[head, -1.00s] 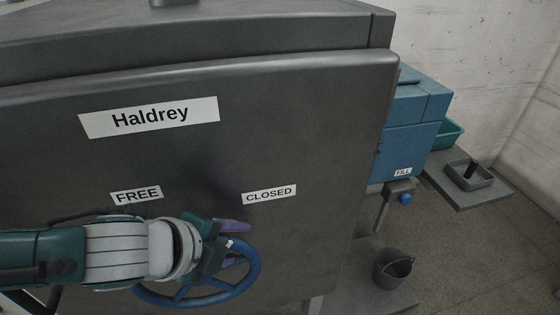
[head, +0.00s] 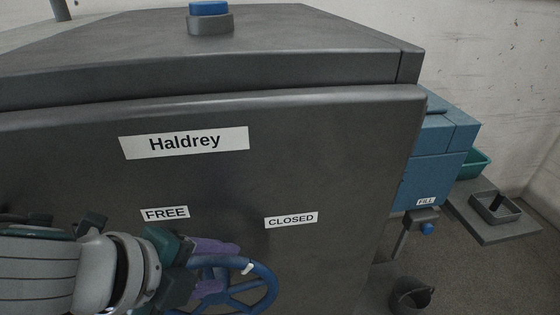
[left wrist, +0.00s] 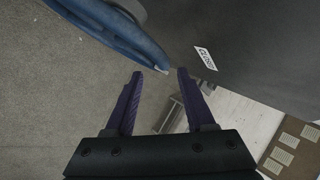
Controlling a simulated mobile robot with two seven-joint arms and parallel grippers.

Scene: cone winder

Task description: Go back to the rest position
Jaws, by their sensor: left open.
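My left gripper (head: 212,268) is in front of the blue handwheel (head: 262,291) on the dark grey machine door, at its upper left in the head view. In the left wrist view the purple fingers (left wrist: 158,88) are apart with nothing between them. The wheel's blue rim (left wrist: 118,35) passes beyond the fingertips there. In the head view the fingers overlap the wheel, and I cannot tell whether they touch it. A white mark (head: 248,268) sits on the wheel rim below the CLOSED label (head: 291,220). My right gripper is not in view.
The grey Haldrey machine (head: 330,130) fills most of the head view, with a FREE label (head: 165,213) and a blue button (head: 209,9) on top. At the right stand a blue unit (head: 436,165), a grey tray (head: 495,209) and a dark bucket (head: 410,295). Floor shows at the lower right.

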